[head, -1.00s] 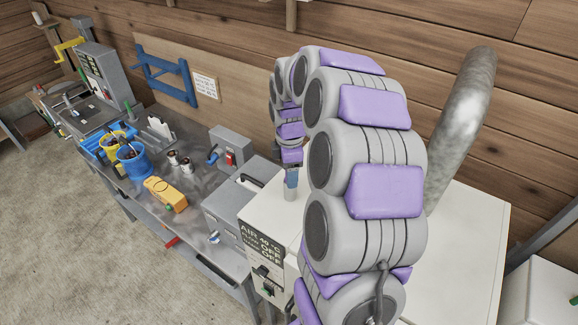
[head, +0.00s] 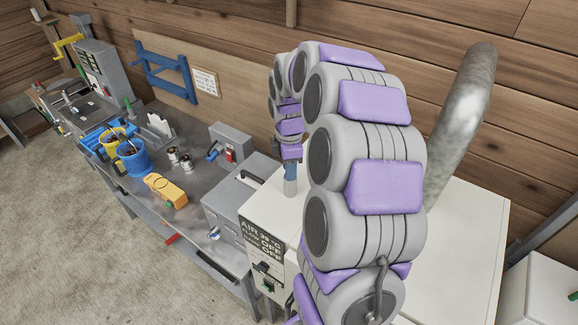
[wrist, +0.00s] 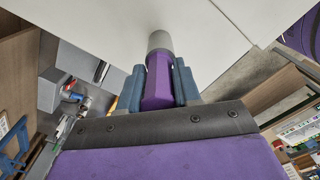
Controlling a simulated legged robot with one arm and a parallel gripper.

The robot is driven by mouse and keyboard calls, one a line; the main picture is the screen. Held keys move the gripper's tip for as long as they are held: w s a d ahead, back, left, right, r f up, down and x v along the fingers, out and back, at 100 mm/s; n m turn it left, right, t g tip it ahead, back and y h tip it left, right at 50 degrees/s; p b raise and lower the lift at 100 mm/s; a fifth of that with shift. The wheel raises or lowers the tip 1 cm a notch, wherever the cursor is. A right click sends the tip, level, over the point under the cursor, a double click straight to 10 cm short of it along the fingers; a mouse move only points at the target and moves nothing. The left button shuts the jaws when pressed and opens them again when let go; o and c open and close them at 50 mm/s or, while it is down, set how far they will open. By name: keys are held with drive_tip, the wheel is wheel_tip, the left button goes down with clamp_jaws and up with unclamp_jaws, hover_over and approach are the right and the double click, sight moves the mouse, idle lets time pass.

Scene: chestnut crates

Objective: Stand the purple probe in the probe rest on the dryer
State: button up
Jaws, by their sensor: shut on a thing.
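My gripper (head: 291,172) points down over the white top of the dryer (head: 262,205). In the wrist view, its two blue-grey fingers (wrist: 157,85) are shut on the purple probe (wrist: 157,82), one on each side. The far end of the probe meets a grey cylinder (wrist: 160,41) that looks like the probe rest. The grey cylinder also shows in the head view (head: 290,188), upright on the dryer top just below the fingers. I cannot tell how deep the probe sits in it. The probe is hidden by the fingers in the head view.
A metal bench (head: 143,185) to the left holds a yellow device (head: 166,190), a blue bucket (head: 134,158) and a grey box (head: 228,207). A thick metal duct (head: 462,120) rises behind the dryer at right. The dryer's top right is clear.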

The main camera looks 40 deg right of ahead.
clamp_jaws()
drive_tip(key=shift+r, duration=0.6)
idle(0.3)
drive_tip(key=shift+o, duration=1.4)
unclamp_jaws()
clamp_jaws()
